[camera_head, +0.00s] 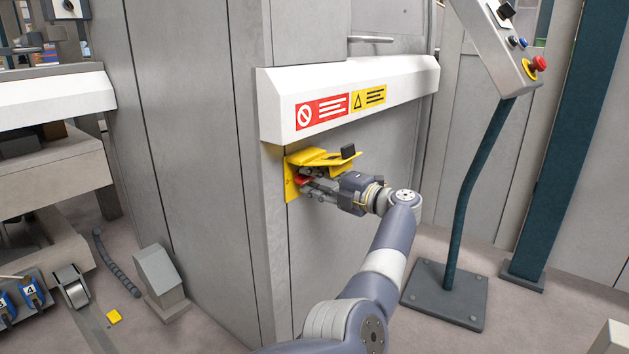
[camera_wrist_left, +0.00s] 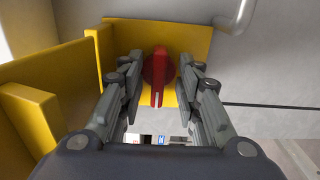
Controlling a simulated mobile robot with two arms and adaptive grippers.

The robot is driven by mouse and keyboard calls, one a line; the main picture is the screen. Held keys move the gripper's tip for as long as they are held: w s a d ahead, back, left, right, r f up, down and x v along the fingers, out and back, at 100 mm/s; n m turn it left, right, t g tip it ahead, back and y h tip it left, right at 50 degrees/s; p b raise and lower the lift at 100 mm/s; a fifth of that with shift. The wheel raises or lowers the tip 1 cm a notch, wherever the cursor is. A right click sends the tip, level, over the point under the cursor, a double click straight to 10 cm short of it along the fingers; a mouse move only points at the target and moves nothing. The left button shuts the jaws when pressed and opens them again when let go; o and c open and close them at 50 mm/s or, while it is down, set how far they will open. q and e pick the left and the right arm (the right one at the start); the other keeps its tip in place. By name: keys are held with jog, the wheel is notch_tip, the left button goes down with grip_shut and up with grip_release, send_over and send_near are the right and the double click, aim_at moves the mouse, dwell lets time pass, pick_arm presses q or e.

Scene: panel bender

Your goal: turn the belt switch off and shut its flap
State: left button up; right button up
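The belt switch is a red rotary knob (camera_wrist_left: 158,68) with a pale line on its grip, on a yellow backplate (camera_wrist_left: 190,40) on the grey machine wall. In the head view, the red of the knob (camera_head: 303,180) shows just past my fingertips. In the left wrist view the flap (camera_wrist_left: 50,95) is at left. My left gripper (camera_head: 312,184) is open; its fingers (camera_wrist_left: 160,90) stand either side of the knob, with small gaps. My right gripper is out of view.
A white ledge (camera_head: 400,86) with warning labels runs above the switch. A control box (camera_head: 505,45) on a slanted post (camera_head: 473,190) stands to the right. A grey pipe (camera_wrist_left: 238,18) is near the backplate. The floor between post and wall is mostly clear.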

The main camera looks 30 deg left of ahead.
pick_arm(q)
jog(key=s+d, duration=0.1)
jog(key=d, duration=1.1)
